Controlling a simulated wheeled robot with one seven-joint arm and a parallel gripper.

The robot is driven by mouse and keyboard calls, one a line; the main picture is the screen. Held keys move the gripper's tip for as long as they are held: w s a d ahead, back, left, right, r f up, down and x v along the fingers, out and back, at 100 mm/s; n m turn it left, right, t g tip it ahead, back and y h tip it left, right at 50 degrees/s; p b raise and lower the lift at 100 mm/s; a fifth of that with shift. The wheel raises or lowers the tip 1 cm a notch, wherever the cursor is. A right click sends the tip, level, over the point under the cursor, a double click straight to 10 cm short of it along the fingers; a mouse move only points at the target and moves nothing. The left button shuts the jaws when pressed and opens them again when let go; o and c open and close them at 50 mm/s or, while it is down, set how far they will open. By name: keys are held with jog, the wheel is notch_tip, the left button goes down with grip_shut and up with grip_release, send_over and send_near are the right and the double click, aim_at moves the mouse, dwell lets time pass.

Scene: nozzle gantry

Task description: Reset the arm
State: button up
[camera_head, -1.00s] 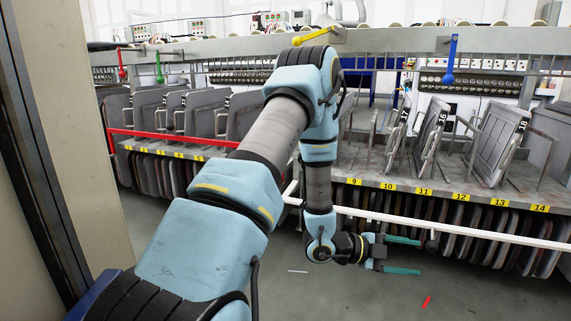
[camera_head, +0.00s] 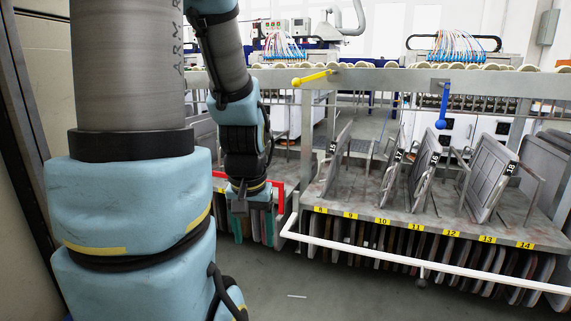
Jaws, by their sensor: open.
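My gripper (camera_head: 255,228) hangs at the end of my folded arm, left of the picture's centre, with its fingers pointing down. Its teal fingers stand apart with nothing seen between them. Behind it are the red rail (camera_head: 278,196) and the left end of the rack. My blue and grey arm rises in front at the left and hides much of that side.
The metal rack (camera_head: 340,190) with numbered yellow labels and several upright panels (camera_head: 487,178) fills the right. A white rail (camera_head: 400,258) runs along its front. A yellow lever (camera_head: 312,78) and a blue lever (camera_head: 443,105) sit on the upper beam. Grey floor (camera_head: 330,295) is clear in front.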

notch_tip(320, 180, up, 38)
jog(key=p, duration=3.7)
jog(key=shift+s+r+p, duration=0.2)
jog(key=shift+s+p, duration=0.1)
jog(key=shift+s, duration=0.05)
dwell(1.3)
